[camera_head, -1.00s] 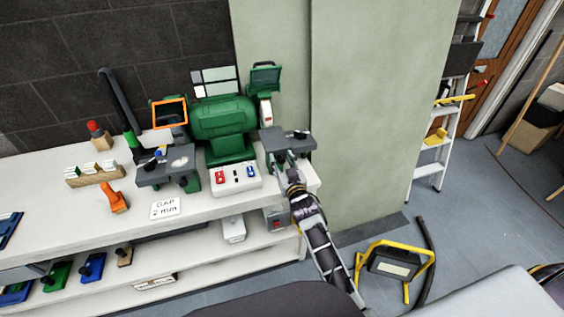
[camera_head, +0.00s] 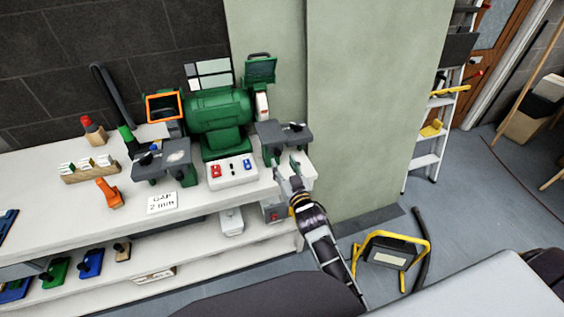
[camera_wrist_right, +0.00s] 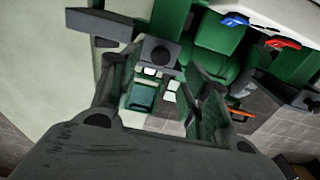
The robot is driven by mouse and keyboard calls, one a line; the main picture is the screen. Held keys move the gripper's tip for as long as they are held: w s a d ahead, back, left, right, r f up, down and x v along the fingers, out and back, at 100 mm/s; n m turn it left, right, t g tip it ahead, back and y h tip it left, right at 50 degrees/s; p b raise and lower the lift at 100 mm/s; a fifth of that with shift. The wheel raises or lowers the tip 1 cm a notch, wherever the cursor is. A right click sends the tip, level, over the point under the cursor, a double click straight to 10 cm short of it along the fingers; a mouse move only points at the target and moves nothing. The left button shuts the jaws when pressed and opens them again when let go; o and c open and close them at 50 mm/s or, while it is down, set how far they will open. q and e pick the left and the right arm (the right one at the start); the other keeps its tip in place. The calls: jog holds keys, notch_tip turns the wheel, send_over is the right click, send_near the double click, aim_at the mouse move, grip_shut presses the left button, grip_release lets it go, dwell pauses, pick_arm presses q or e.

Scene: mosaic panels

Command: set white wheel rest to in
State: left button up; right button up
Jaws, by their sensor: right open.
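The green bench grinder (camera_head: 217,115) stands on the white bench. The white wheel (camera_head: 262,106) shows in part at its right end, under a raised green shield (camera_head: 260,70). The dark grey white wheel rest (camera_head: 284,134) is a flat plate with a small black knob, in front of that wheel. My right gripper (camera_head: 283,167) is open and empty, just below and in front of this rest. In the right wrist view its fingers (camera_wrist_right: 158,88) are spread, with a dark block (camera_wrist_right: 158,52) beyond and between them. I cannot tell whether they touch it. My left gripper is out of view.
A second grey rest (camera_head: 163,163) stands at the left wheel. A white switch box (camera_head: 231,172) with red and blue switches sits between the rests. A gap card (camera_head: 163,202) and an orange tool (camera_head: 109,193) lie on the bench. A green wall (camera_head: 370,100) borders the right.

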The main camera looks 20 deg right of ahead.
jog(key=shift+s+d, duration=0.1)
jog(key=shift+s, duration=2.7)
